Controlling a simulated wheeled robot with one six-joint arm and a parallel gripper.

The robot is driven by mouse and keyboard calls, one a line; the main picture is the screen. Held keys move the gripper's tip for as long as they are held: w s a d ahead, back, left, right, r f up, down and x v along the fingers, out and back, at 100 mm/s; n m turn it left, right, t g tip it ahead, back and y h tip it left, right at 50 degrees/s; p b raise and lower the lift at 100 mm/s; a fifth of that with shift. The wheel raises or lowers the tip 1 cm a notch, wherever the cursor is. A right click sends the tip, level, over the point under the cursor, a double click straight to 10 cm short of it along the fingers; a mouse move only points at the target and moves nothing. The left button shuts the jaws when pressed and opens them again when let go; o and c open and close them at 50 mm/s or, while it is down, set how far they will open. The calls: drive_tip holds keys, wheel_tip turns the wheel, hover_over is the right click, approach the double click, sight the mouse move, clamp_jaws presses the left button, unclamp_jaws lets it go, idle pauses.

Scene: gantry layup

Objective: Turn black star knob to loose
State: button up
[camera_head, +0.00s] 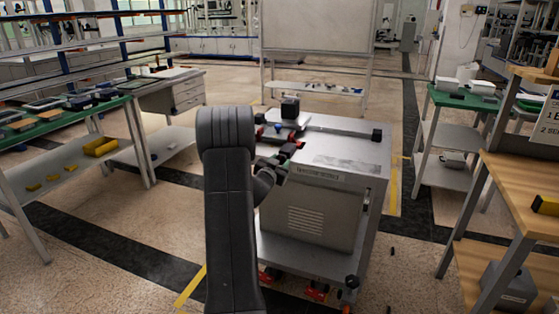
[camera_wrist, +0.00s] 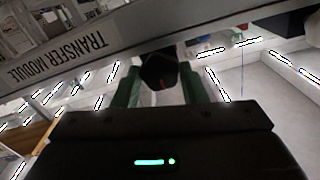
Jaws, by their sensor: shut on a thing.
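The black star knob (camera_wrist: 158,70) shows in the wrist view as a dark, many-sided knob with a small reddish mark, at the edge of a metal panel. My gripper (camera_wrist: 159,86) is shut on it, with one green finger on each side. In the head view my gripper (camera_head: 290,160) is at the upper left front edge of the grey transfer module cart (camera_head: 345,158). The knob cannot be made out there behind the gripper and arm. The panel in the wrist view carries the words TRANSFER MODULE, upside down and tilted.
A black device (camera_head: 290,108) and small red and blue parts sit on the cart top. A green-topped bench (camera_head: 60,123) stands left, another green-topped table (camera_head: 465,100) right, and a wooden bench (camera_head: 525,190) at the near right. Floor is open on both sides of the cart.

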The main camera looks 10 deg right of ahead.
drive_tip(key=shift+f+n, duration=0.15)
drive_tip(key=shift+n, duration=0.15)
drive_tip(key=o, duration=1)
drive_tip(key=shift+c, duration=0.2)
drive_tip(key=shift+a, duration=0.1)
drive_tip(key=v, duration=1.3)
drive_tip(key=shift+s+a, duration=0.2)
drive_tip(key=shift+s, duration=0.15)
drive_tip(key=x, duration=1.4)
